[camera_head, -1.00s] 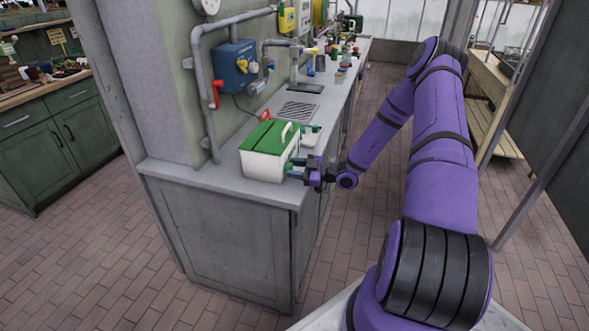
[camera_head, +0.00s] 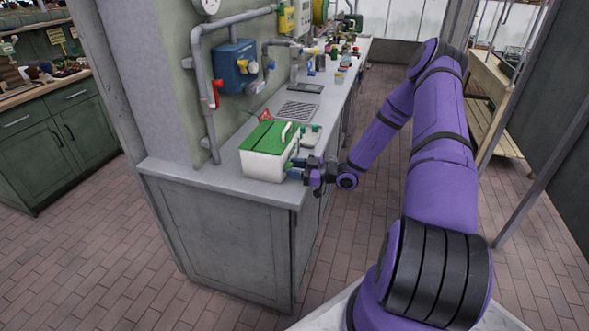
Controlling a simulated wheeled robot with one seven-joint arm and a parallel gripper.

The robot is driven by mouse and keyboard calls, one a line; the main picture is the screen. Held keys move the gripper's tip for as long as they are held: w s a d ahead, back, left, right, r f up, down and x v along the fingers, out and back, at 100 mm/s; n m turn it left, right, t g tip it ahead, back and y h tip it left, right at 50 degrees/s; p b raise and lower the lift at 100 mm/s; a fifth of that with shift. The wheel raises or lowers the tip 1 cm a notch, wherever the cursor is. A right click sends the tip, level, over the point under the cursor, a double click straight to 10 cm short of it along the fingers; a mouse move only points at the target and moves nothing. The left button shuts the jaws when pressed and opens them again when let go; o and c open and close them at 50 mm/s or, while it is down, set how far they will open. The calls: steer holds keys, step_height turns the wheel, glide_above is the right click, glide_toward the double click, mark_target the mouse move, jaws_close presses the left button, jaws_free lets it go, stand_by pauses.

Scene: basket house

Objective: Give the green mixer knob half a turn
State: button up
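A white box with a green lid and a white handle (camera_head: 268,160) stands on the near end of the grey counter. My gripper (camera_head: 296,169) is at the box's right side, its fingers pointing left at a small green part there. That part is mostly hidden by the fingers, so I cannot tell for sure that it is the green mixer knob. The fingers are too small and too overlapped to show whether they are open or closed on it.
The grey counter (camera_head: 215,178) runs away to the back, with a drain grate (camera_head: 297,111) and several small bottles farther along. A blue wall unit (camera_head: 236,68) and grey pipes are above it. The brick floor right of the counter is clear apart from my arm.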

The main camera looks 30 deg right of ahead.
steer(key=o, duration=0.4)
steer(key=shift+c, duration=0.2)
steer(key=shift+d, duration=0.1)
steer(key=v, duration=1)
steer(key=shift+s+d, duration=0.15)
steer(key=shift+s, duration=0.2)
steer(key=shift+r, duration=0.1)
